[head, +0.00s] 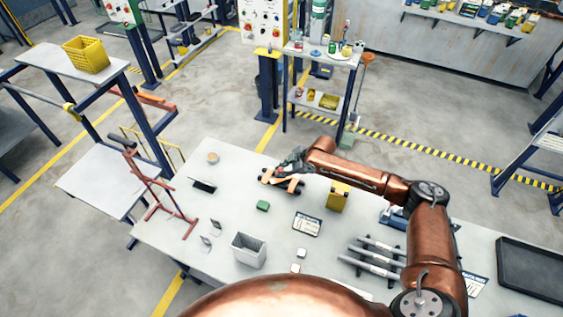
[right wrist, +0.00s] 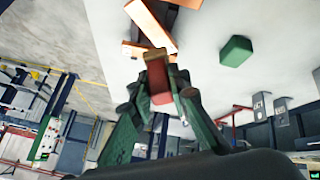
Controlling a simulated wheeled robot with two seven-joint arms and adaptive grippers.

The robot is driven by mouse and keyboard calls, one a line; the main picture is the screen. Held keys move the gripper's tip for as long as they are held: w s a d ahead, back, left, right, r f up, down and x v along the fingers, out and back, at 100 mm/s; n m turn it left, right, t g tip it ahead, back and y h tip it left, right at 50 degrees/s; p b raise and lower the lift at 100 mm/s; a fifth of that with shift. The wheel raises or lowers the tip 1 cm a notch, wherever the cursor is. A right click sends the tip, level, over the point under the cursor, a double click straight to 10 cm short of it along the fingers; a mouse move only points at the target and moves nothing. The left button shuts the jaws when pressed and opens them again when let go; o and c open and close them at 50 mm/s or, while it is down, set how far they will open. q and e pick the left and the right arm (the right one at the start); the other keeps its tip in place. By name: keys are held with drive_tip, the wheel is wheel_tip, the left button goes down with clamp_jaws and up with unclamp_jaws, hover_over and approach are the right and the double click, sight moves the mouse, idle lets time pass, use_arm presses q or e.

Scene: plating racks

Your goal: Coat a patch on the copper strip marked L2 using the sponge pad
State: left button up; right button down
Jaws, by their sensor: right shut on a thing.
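My right gripper (head: 288,165) is over the far middle of the table. In the right wrist view its fingers (right wrist: 158,95) are shut on a small block with a red body and a tan end (right wrist: 156,72), which looks like the sponge pad. Copper strips (head: 291,184) lie on a dark support just beneath the gripper. In the right wrist view one copper strip (right wrist: 150,22) crosses beyond the pad, and another piece shows at its left. I cannot tell whether the pad touches a strip. No L2 mark is readable on the strips. My left gripper is out of view.
A green block (head: 263,206) lies nearby, with a yellow block (head: 338,197) to the right. A red rack (head: 160,187), a grey bin (head: 248,252), a printed card (head: 307,224), grey bars (head: 378,246) and a black tray (head: 530,270) also stand on the table.

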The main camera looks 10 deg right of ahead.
sight(281, 168)
wheel_tip(281, 168, up, 2)
drive_tip(key=shift+r+p, duration=0.1)
drive_tip(key=shift+p, duration=0.5)
drive_tip(key=shift+r+p, duration=0.65)
drive_tip(key=shift+r, duration=0.05)
drive_tip(key=shift+r+p, duration=0.35)
drive_tip(key=shift+r, duration=0.1)
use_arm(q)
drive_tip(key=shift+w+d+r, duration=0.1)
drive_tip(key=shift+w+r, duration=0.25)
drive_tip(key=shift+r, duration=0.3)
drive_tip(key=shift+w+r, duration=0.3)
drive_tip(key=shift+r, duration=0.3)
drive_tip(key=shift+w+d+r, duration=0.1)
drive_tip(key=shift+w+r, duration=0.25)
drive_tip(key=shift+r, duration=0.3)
use_arm(e)
drive_tip(key=shift+a, duration=0.1)
